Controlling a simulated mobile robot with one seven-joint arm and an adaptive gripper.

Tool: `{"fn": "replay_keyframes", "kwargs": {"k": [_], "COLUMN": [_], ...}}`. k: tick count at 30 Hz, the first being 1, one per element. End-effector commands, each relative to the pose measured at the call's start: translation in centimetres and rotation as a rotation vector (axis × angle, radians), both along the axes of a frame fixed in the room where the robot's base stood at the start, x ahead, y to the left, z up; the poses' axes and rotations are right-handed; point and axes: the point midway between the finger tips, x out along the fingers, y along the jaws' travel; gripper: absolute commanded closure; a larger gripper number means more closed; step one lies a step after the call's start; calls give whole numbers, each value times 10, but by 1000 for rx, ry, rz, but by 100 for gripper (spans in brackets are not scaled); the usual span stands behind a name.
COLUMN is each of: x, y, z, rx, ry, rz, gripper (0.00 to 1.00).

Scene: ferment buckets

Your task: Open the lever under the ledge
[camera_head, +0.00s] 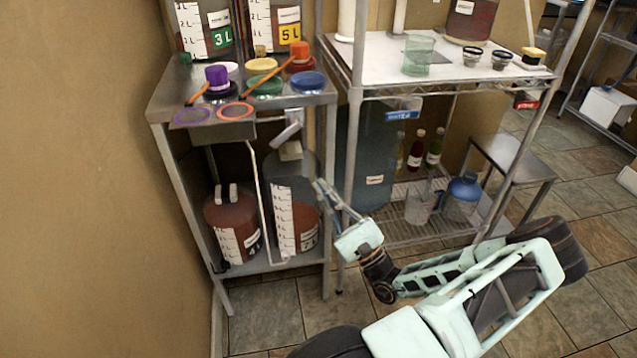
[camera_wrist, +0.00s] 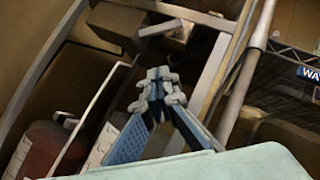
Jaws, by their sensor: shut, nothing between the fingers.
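A grey lever (camera_head: 287,132) hangs slanted below the front edge of the metal ledge (camera_head: 290,101), above a tall bucket (camera_head: 296,215) with a white scale. In the wrist view a grey bar, apparently the lever (camera_wrist: 160,29), juts left from a block under the ledge rail (camera_wrist: 186,12). My gripper (camera_head: 320,184) is below and to the right of the lever, beside the tall bucket and apart from the lever. In the wrist view my gripper (camera_wrist: 156,76) has its fingertips together and empty, below the bar. Its exact depth from the lever is unclear.
A shorter red bucket (camera_head: 233,226) stands left on the lower shelf. A thin pale rod (camera_head: 258,185) runs down in front of the buckets. Lids and brushes lie on the ledge. A wire rack's post (camera_head: 354,130) stands close right of my gripper, with a large dark container (camera_head: 371,150) behind.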

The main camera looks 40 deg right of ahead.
Motion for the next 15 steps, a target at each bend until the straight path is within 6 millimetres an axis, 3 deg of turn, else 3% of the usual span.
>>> {"fn": "replay_keyframes", "kwargs": {"k": [10, 15], "x": [62, 71], "y": [1, 14], "z": [40, 60], "rx": [-3, 0], "ry": [-2, -1], "rz": [2, 2], "gripper": [100, 100]}}
